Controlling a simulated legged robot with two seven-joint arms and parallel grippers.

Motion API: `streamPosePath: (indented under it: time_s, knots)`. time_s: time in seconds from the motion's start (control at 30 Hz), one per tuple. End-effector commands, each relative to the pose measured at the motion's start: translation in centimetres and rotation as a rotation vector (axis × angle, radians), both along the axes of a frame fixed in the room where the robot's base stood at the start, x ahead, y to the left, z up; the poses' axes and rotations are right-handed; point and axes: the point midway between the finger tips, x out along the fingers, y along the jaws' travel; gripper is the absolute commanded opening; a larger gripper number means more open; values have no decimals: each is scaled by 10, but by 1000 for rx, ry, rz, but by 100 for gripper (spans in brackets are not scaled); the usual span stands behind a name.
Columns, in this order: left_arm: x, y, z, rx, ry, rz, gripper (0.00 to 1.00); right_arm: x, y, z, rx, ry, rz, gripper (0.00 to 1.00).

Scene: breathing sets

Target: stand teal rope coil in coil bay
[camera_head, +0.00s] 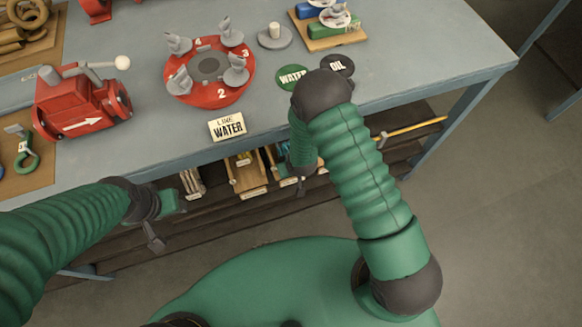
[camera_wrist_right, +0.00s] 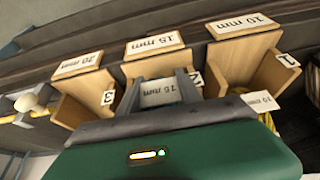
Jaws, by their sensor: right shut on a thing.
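In the right wrist view, wooden bays stand side by side under the bench: bay 1 marked 10 mm (camera_wrist_right: 248,57), bay 2 marked 15 mm (camera_wrist_right: 154,48) and bay 3 marked 20 mm (camera_wrist_right: 84,90). My right gripper (camera_wrist_right: 162,88) is shut on the teal rope coil (camera_wrist_right: 193,92), at the mouth of bay 2. A 15 mm tag shows between the fingers. Most of the coil is hidden, so I cannot tell its tilt or whether it touches the bay floor. My left gripper (camera_head: 165,218) hangs left of the bays in the head view; its jaw opening is unclear.
A yellow coil (camera_wrist_right: 240,91) with a 10 mm tag is at bay 1.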

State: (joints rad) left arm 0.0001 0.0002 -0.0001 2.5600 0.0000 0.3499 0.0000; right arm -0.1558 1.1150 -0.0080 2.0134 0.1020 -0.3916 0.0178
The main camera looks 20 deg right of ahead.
Motion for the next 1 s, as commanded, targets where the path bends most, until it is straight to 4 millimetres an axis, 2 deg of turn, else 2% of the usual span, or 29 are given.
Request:
streamPosePath:
  time_s: [0.03, 0.07, 0.2, 0.57, 0.67, 0.9, 1.0]
  knots:
    - [0, 0, 0, 0, 0, 0, 48, 0, 0, 0, 0, 0, 0, 0]
    - [0, 0, 0, 0, 0, 0, 48, -1, 0, -1, 0, 2, 0, 44]
    - [0, 0, 0, 0, 0, 0, 48, -1, 0, -1, 0, 2, 0, 63]
    - [0, 0, 1, 0, 0, 0, 48, -2, 0, 5, 0, 1, 0, 64]
    - [0, 0, 4, 0, 0, 0, 48, -8, 0, 20, 0, 1, 0, 64]
    - [0, 0, 13, 0, 0, 0, 48, -32, -1, 78, 0, -2, 0, 64]
    - [0, 0, 16, 0, 0, 0, 48, -40, -1, 96, 0, -2, 0, 64]
